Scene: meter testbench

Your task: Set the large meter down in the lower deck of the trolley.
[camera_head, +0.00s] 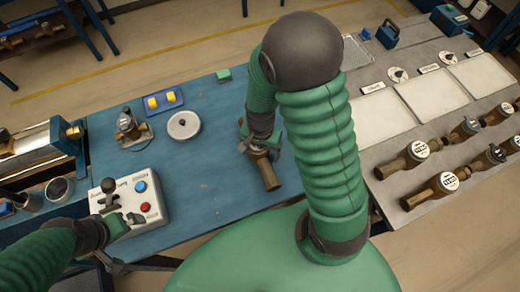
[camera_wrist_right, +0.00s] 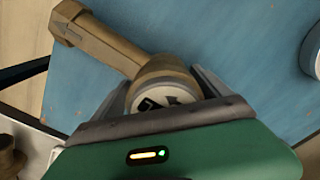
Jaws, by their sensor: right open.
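A brass meter (camera_head: 268,172) with a pipe end lies on the blue table, mostly hidden under my right gripper (camera_head: 258,148). In the right wrist view the same meter (camera_wrist_right: 160,82) shows its round dial between the fingers, and its pipe runs to the upper left. My right gripper (camera_wrist_right: 162,98) is open, with one finger on each side of the meter body. I cannot tell whether the fingers touch it. My left gripper (camera_head: 128,222) is at the front of the grey control box, its fingers too small to read. I cannot make out the trolley.
The control box (camera_head: 148,205) has a joystick, a blue button and a red button. A round white disc (camera_head: 183,125), a blue tray (camera_head: 162,102) and a small fixture (camera_head: 132,130) stand behind it. Several brass meters (camera_head: 438,190) lie on the right bench. The blue table (camera_head: 210,185) is clear between.

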